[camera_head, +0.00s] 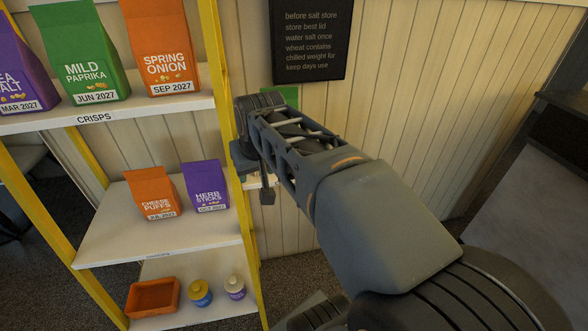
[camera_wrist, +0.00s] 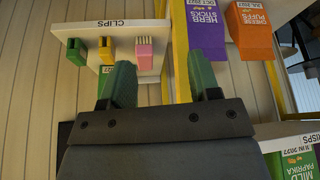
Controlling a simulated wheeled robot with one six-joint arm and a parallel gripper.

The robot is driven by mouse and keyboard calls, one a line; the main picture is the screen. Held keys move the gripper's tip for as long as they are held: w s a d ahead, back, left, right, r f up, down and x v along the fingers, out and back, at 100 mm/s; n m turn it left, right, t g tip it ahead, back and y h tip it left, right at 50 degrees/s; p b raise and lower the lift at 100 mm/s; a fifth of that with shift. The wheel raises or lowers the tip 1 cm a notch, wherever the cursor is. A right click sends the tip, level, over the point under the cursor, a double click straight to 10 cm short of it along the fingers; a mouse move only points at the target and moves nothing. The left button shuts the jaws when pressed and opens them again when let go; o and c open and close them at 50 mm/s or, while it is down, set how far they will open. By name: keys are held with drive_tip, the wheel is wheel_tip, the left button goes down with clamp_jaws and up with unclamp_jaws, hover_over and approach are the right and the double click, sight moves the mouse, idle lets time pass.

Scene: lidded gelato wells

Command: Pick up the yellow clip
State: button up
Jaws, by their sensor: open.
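The yellow clip (camera_wrist: 106,49) is on the small white clips shelf in the wrist view, between a green clip (camera_wrist: 73,50) and a pink clip (camera_wrist: 144,53). My gripper (camera_wrist: 158,62) is open, with its two green fingers spread apart and nothing between them. The yellow clip lies beyond and to the left of the left finger in that view, apart from it. In the head view my gripper (camera_head: 263,180) is beside the shelf unit's right yellow post, partly hidden by my arm. I cannot make out the yellow clip there.
The clips shelf (camera_wrist: 88,30) adjoins a yellow post (camera_wrist: 180,45). Purple herb sticks (camera_head: 206,187) and orange cheese puffs (camera_head: 152,195) stand on the neighbouring shelf. An orange tray (camera_head: 153,297) and two small jars sit lower. A dark sign (camera_head: 312,40) hangs on the wall.

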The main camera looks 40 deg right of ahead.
drive_tip(key=w+d+m+h+b, duration=0.1)
drive_tip(key=w+d+b, duration=0.15)
drive_tip(key=d, duration=0.45)
drive_tip(key=w+d+m+b, duration=0.2)
drive_tip(key=w+d, duration=0.2)
drive_tip(key=d, duration=0.2)
drive_tip(key=shift+g, duration=0.3)
drive_tip(key=x, duration=0.4)
drive_tip(key=d+x, duration=0.1)
drive_tip(key=x, duration=0.3)
drive_tip(key=shift+w+d+r+p, duration=0.15)
drive_tip(key=shift+r+p, duration=0.05)
drive_tip(key=shift+p, duration=0.15)
drive_tip(key=shift+p+x, duration=0.5)
drive_tip(key=shift+x, duration=2.5)
drive_tip(key=shift+d, duration=0.1)
drive_tip(key=shift+r, duration=0.1)
drive_tip(key=c, duration=1)
